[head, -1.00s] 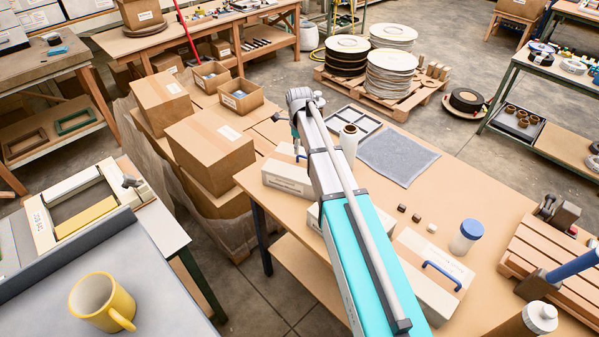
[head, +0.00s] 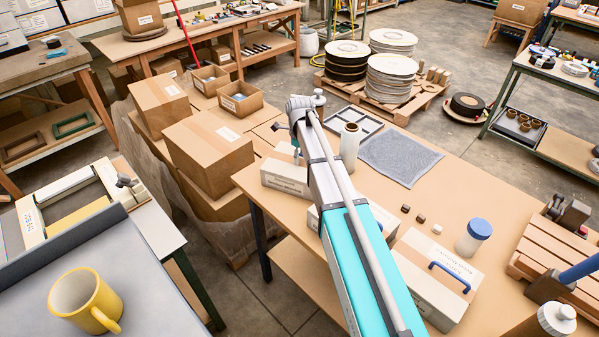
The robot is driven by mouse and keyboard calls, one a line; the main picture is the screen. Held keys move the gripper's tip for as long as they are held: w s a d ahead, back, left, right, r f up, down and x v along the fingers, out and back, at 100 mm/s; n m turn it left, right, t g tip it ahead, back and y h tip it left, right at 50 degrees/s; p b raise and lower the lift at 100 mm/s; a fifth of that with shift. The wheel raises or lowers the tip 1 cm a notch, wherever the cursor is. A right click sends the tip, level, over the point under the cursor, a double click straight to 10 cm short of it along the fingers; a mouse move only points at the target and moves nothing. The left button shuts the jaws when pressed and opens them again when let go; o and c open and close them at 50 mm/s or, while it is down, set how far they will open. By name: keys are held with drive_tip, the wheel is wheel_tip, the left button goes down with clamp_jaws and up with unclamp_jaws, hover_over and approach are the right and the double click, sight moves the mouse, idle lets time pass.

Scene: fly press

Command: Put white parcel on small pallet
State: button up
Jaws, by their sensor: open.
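Several whitish boxes lie on the brown table. One long white box (head: 286,176) is at the table's left edge, just below my wrist. Another white box (head: 437,272), with a brown strip and a blue handle, lies right of my arm. A third is mostly hidden behind my arm. I cannot tell which is the white parcel. A small slatted wooden pallet (head: 527,262) sits at the table's right, with a blue-handled press on it. My gripper (head: 297,156) hangs over the first box's far end, mostly hidden by my arm, open, with nothing seen in it.
A white roll (head: 349,146), a grey mat (head: 400,158), a divided tray (head: 352,122), small cubes (head: 421,218) and a blue-lidded jar (head: 473,237) stand on the table. Cardboard boxes (head: 208,155) are stacked left of it. A yellow mug (head: 85,301) is at lower left.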

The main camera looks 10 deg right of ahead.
idle(0.3)
clamp_jaws()
drive_tip(key=shift+r, duration=0.1)
idle(0.5)
wheel_tip(320, 180, up, 28)
drive_tip(key=p, duration=2.8)
